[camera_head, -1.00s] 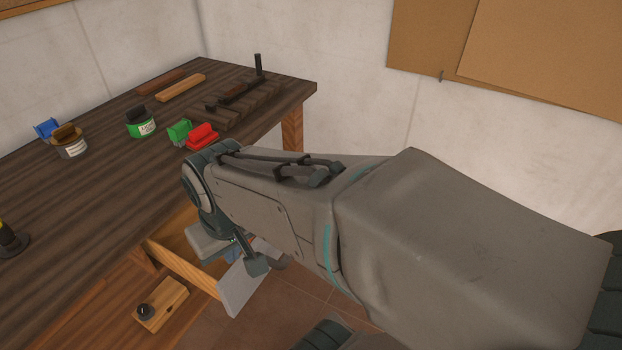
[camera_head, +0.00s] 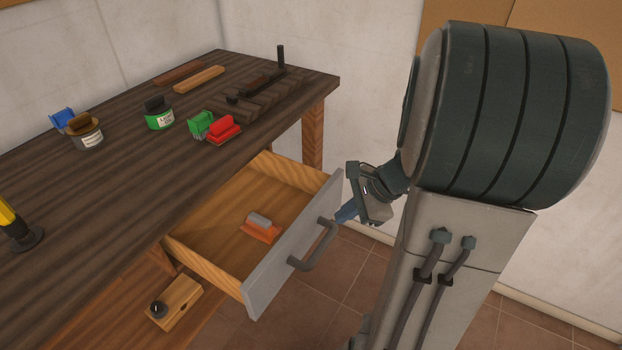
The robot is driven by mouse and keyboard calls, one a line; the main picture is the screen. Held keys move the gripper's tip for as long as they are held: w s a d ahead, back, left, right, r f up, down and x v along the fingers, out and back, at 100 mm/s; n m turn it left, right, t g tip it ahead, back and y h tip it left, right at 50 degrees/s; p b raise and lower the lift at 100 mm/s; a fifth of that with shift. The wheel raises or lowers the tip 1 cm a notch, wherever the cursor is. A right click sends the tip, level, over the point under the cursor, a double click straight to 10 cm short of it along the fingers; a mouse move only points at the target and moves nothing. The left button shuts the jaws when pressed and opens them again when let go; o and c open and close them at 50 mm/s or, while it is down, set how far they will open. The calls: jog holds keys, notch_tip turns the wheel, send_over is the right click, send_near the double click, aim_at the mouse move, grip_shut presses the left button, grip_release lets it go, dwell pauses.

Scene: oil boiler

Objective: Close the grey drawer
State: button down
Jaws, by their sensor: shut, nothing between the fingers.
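The grey drawer (camera_head: 262,300) stands open, pulled out from under the dark wooden workbench. Its grey front panel carries a dark bar handle (camera_head: 318,250). Its wooden inside shows, with an orange block with a grey top (camera_head: 261,228) in it. My gripper (camera_head: 345,214) is shut and empty, just outside the right part of the front panel, near the handle. I cannot tell whether it touches the panel. My arm hides the floor and wall to the right.
The workbench (camera_head: 110,190) bears tins, a green and a red brush-like item (camera_head: 222,131), wooden bars and a slatted rack. A wooden block with a black knob (camera_head: 174,302) lies on the lower shelf. Tiled floor shows in front of the drawer.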

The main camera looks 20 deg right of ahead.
jog(key=w+d+f+m+t, duration=0.1)
jog(key=d+f+m+t, duration=0.3)
jog(key=d+m, duration=0.45)
jog(key=b, duration=0.2)
send_near(325, 215)
jog(key=x, duration=0.5)
jog(key=shift+w+a+f+g, duration=0.1)
jog(key=shift+w+f+g, duration=0.2)
jog(key=shift+w+g, duration=0.1)
